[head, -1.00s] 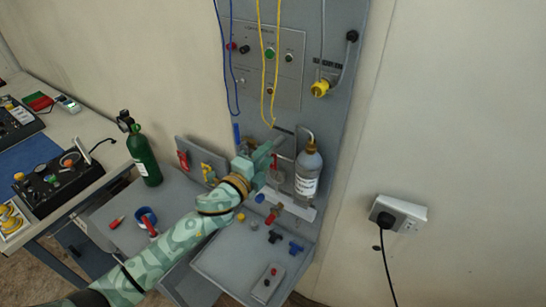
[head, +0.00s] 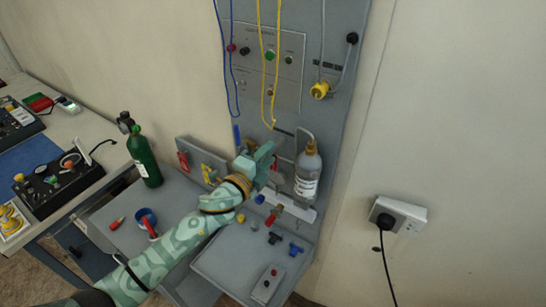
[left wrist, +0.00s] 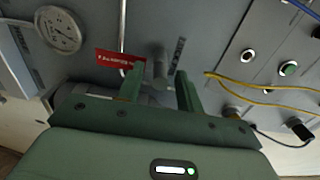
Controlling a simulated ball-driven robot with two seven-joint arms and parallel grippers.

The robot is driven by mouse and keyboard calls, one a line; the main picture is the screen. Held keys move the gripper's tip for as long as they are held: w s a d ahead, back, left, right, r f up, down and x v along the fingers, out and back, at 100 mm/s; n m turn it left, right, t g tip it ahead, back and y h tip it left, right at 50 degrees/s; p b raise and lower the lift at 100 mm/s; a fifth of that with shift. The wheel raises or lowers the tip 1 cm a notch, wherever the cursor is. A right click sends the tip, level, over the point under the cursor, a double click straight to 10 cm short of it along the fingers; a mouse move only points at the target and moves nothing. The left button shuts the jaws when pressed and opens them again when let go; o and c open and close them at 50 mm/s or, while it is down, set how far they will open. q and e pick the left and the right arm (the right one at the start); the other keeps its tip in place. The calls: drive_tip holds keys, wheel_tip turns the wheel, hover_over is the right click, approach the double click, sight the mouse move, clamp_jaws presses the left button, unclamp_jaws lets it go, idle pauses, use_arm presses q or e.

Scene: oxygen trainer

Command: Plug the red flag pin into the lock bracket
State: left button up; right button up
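In the left wrist view a red flag (left wrist: 120,57) with pale lettering shows just beyond the left finger of my left gripper (left wrist: 161,92). A short grey cylinder (left wrist: 159,66) stands between the two parted fingers, with a visible gap on each side. I cannot tell whether this cylinder is the flag's pin or part of the lock bracket. In the head view my left gripper (head: 271,151) is at the upright grey panel, just left of the clear bottle. It hides what lies behind it there, and I cannot pick out the bracket. My right gripper is in neither view.
The labelled bottle (head: 308,172) stands close right of the gripper. Yellow cords (head: 270,70) hang above it. A green cylinder (head: 144,158) stands left on the bench. Small red, blue and black fittings lie on the lower shelf. A round gauge (left wrist: 58,30) shows in the wrist view.

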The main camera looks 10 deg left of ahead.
use_arm(q)
clamp_jaws()
drive_tip(key=p+v, duration=0.1)
drive_tip(key=v, duration=0.7)
idle(1.1)
